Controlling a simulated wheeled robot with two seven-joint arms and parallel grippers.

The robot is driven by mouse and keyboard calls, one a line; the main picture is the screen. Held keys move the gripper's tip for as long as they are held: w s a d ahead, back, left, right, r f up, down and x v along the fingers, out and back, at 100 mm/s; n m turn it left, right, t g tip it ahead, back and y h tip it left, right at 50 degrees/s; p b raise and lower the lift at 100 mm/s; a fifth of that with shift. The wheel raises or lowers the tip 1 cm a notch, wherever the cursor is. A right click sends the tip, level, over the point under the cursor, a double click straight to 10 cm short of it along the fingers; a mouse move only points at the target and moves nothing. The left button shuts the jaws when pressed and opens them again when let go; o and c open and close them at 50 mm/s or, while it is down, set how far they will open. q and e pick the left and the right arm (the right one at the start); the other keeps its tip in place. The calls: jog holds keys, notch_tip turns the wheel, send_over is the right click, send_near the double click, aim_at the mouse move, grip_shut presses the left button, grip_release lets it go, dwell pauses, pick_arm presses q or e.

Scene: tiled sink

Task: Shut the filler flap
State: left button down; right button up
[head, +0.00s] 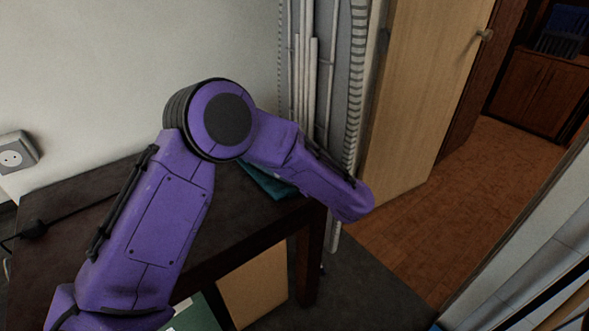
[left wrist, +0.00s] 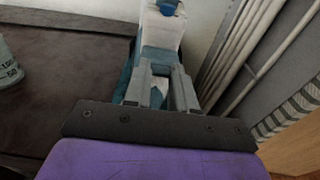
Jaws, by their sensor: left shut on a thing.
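My left gripper (left wrist: 162,72) shows in the left wrist view, its two grey fingers close around part of a teal and white thing (left wrist: 161,38). This thing has a small blue top (left wrist: 168,8) and stands near the wall. The fingers hide much of it, and I cannot make out a filler flap or whether one is open. In the head view a teal patch (head: 265,180) shows on the dark table (head: 85,200), partly behind my purple left arm. The left gripper itself does not show there. My right gripper is in neither view.
A grey-green container with dark markings (left wrist: 9,68) stands at the left wrist view's left edge. Pale pipes (head: 306,75) run upright beside the table. A wooden door (head: 425,80) stands right of them. A wall socket (head: 14,157) is at far left.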

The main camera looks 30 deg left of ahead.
pick_arm(q)
jog(key=shift+f+y+b, duration=0.3)
jog(key=shift+b, duration=0.1)
jog(key=c, duration=0.9)
grip_release()
jog(key=v, duration=1)
jog(key=shift+s+d+b, duration=0.1)
jog(key=shift+d+b, duration=0.2)
jog(key=shift+b, duration=0.1)
